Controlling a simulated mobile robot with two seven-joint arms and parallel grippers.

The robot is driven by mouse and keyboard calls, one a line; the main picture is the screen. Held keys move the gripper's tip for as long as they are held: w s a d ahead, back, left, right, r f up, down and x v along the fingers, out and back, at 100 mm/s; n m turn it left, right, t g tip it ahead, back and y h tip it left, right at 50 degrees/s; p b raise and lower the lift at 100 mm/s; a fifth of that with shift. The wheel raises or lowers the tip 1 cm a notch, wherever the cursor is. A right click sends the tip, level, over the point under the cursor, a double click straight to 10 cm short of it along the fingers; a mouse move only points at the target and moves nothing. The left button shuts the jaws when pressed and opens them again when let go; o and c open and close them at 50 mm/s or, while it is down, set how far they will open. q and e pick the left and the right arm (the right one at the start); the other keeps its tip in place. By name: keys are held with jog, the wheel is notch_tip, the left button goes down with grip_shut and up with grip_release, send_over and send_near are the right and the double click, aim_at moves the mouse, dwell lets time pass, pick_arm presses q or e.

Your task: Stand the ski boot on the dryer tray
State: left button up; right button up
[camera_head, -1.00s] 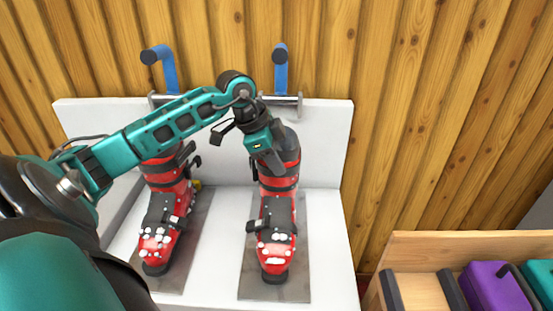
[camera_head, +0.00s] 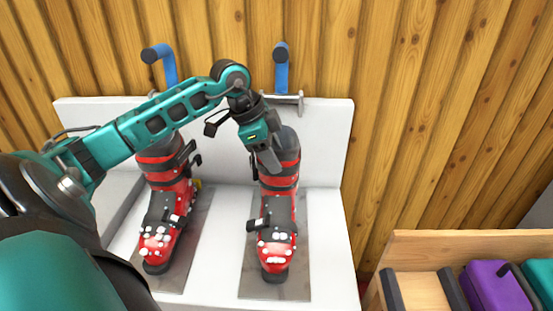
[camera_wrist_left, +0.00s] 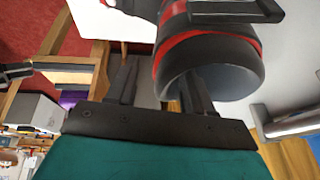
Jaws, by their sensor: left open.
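Two red and black ski boots stand upright in the head view, one on the left (camera_head: 165,215) and one on the right (camera_head: 279,215). Each is on a flat grey plate, the left plate (camera_head: 192,262) and the right plate (camera_head: 256,282), on a white stand. My left gripper (camera_head: 272,163) is open at the upper left of the right boot's cuff. In the left wrist view the boot's dark cuff rim (camera_wrist_left: 225,82) is close beside and partly past one finger of the gripper (camera_wrist_left: 158,78). Whether it touches is unclear. My right gripper is not in view.
A white back panel (camera_head: 325,145) rises behind the boots. Blue-handled pegs, left (camera_head: 168,68) and right (camera_head: 281,72), and a metal bar stand above it against wood planks. A wooden box (camera_head: 430,245) with purple and teal items is at lower right.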

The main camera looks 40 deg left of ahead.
pick_arm(q)
jog(key=v, duration=1)
jog(key=shift+r, duration=0.35)
jog(key=shift+s, duration=0.15)
